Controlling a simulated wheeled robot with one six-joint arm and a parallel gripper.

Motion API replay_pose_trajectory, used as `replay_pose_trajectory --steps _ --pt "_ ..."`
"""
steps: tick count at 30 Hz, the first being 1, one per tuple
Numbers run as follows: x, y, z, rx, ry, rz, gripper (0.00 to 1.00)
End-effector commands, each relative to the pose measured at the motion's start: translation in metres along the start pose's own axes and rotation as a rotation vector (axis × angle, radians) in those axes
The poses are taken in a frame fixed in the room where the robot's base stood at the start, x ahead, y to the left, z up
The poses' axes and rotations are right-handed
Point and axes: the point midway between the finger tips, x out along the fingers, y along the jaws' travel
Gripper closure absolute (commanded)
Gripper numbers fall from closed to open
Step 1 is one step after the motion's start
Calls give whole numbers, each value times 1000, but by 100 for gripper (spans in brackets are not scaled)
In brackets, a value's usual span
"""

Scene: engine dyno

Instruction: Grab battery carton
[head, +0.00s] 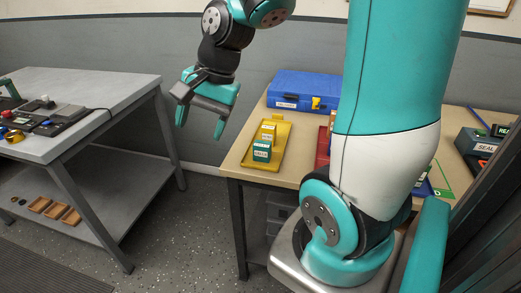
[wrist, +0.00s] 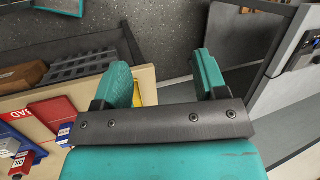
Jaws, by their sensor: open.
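My gripper (head: 201,128) is open and empty, in the air left of the wooden bench and above floor level. In the wrist view its two teal fingers (wrist: 160,65) stand apart with dark floor between them. A green carton with a white label (head: 262,151) stands at the near end of a yellow tray (head: 281,143) on the bench, right of my gripper. A yellow carton (head: 268,131) stands just behind it. The labels are too small to read, so I cannot tell which is the battery carton. In the wrist view the left finger covers most of the yellow tray.
A blue case (head: 302,88) lies at the back of the bench (head: 240,167). A red tray (head: 322,148) is partly hidden by my arm; it also shows in the wrist view (wrist: 55,113). A grey table (head: 80,88) stands at left, with open floor between.

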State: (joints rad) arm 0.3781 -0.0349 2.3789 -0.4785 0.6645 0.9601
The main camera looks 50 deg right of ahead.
Motion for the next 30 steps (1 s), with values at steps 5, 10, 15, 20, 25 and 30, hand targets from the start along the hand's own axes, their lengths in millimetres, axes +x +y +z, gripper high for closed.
replay_pose_trajectory --steps 5,10,15,20,25,30 --pt "-22 61 -113 860 84 -85 34" --pt "-39 124 -170 1416 115 -172 34" --pt "-44 156 -190 1660 122 -220 34" --pt "-22 158 -196 1692 119 -221 34" --pt "17 156 -205 1687 118 -219 34" --pt "51 154 -213 1686 120 -221 34"
